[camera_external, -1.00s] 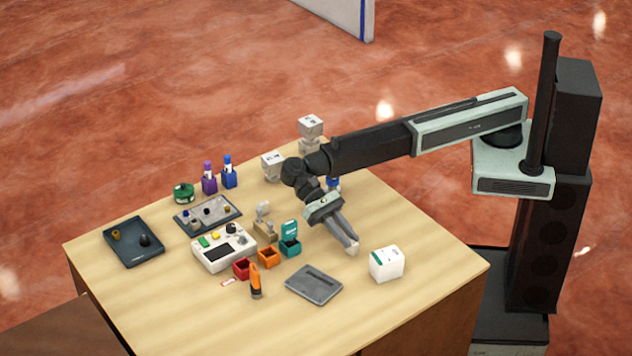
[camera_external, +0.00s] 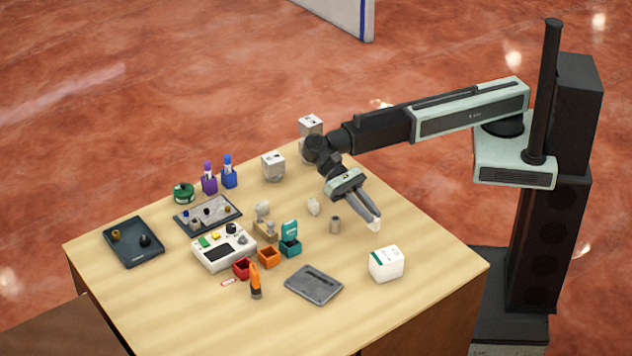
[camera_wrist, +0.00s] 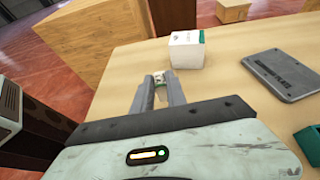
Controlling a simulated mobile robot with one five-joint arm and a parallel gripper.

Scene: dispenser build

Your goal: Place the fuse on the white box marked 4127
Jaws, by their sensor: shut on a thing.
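My gripper (camera_external: 373,222) is shut on a small pale piece, seemingly the fuse (camera_wrist: 160,91), which sits between the fingertips in the wrist view. The gripper hangs above the table, pointing down and to the right. A white box with a green stripe (camera_external: 386,263) stands on the table, in front of the fingertips and apart from them. It also shows in the wrist view (camera_wrist: 187,50), beyond the fingertips. Its marking is too small to read, so I cannot confirm 4127.
A grey flat plate (camera_external: 314,284) lies left of the box. Two pale boxes (camera_external: 273,165) (camera_external: 310,126) stand farther back. A white device (camera_external: 223,247) and coloured containers crowd the left.

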